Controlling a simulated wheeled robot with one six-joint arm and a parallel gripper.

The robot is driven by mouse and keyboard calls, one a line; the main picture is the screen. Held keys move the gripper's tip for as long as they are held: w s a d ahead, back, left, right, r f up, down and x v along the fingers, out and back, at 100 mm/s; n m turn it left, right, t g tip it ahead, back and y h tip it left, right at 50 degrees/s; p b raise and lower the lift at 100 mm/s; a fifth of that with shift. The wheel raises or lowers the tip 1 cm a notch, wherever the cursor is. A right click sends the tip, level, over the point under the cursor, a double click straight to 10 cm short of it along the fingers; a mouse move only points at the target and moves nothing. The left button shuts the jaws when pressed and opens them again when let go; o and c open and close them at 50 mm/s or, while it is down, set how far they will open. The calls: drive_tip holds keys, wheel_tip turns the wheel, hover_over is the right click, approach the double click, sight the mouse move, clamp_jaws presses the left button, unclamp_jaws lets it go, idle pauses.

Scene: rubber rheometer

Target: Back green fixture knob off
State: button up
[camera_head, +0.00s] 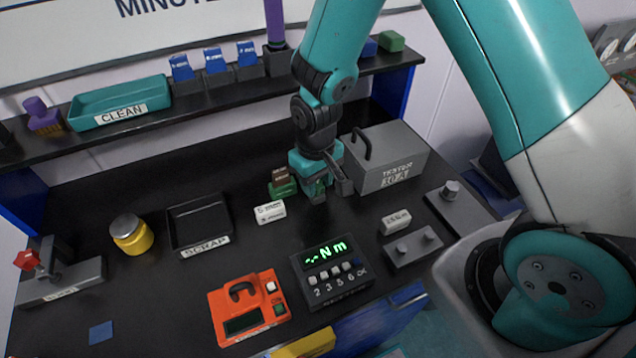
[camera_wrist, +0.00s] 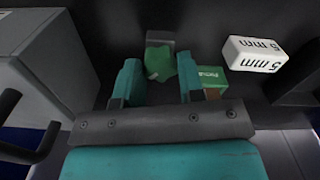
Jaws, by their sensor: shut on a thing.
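My gripper (camera_head: 318,186) points down at the back of the black bench, left of the grey tester box. It is shut on a green knob (camera_wrist: 160,62), which shows between its two fingers in the wrist view. The knob's grip contact is partly hidden by the fingers. A small grey block (camera_wrist: 162,38) shows beside the knob. A green fixture block (camera_head: 283,189) with a brown piece on top stands just left of my gripper; its labelled green side also shows in the wrist view (camera_wrist: 212,76).
The grey tester box (camera_head: 392,160) with a handle stands close on the right. A white 5 mm block (camera_head: 270,212) lies in front left. A shelf runs behind.

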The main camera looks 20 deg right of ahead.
drive_tip(key=shift+n, duration=0.3)
drive_tip(key=n, duration=0.4)
drive_tip(key=shift+n, duration=0.3)
drive_tip(key=n, duration=0.4)
drive_tip(key=o, duration=0.8)
